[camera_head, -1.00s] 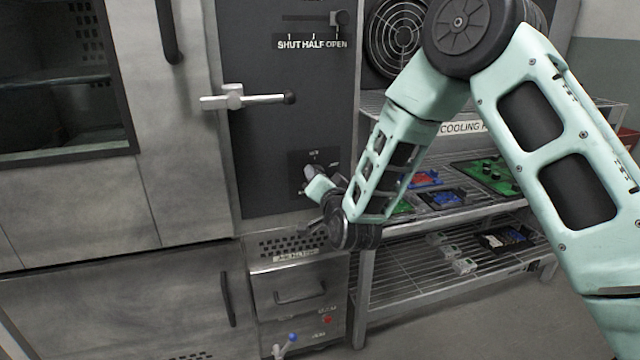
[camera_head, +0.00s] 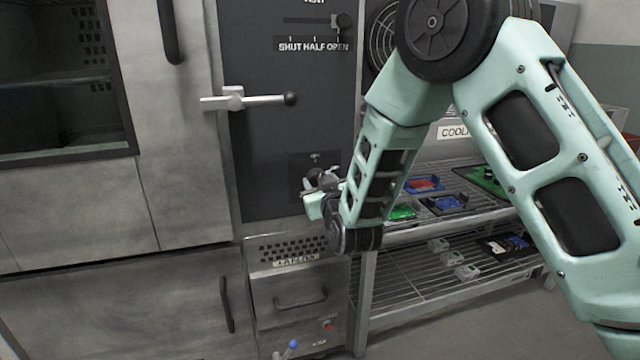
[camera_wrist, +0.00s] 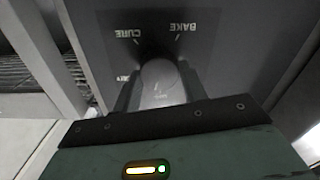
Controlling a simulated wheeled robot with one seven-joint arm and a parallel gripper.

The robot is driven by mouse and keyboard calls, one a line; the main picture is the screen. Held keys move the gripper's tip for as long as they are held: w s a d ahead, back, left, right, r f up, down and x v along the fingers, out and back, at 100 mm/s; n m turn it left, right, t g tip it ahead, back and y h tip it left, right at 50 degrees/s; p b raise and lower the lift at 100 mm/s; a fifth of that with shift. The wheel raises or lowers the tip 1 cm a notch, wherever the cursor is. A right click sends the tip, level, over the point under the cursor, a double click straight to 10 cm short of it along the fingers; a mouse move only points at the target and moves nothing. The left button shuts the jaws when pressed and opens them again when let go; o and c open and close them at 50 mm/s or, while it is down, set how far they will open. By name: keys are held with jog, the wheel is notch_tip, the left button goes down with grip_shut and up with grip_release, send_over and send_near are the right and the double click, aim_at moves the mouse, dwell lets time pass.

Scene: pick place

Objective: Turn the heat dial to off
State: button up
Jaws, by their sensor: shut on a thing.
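The heat dial (camera_wrist: 162,84) is a round grey knob on a dark panel, with the labels CURE and BAKE around it upside down in the wrist view. Part of another label shows at its left, too cut off to read. My gripper (camera_wrist: 158,92) has a finger on each side of the dial and is shut on it. In the head view my gripper (camera_head: 322,182) is at the lower part of the dark panel (camera_head: 275,150), and it and my arm hide most of the dial. Which label the dial points at cannot be told.
A wire rack (camera_head: 440,225) with coloured boards stands to the right. A drawer (camera_head: 298,295) is below the panel.

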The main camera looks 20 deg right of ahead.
jog(key=shift+f+n, duration=0.1)
jog(key=shift+n, duration=1.6)
jog(key=o, duration=1)
jog(key=s+p, duration=1.1)
jog(key=s, duration=0.6)
jog(key=shift+s+p, duration=0.2)
jog(key=shift+p, duration=0.2)
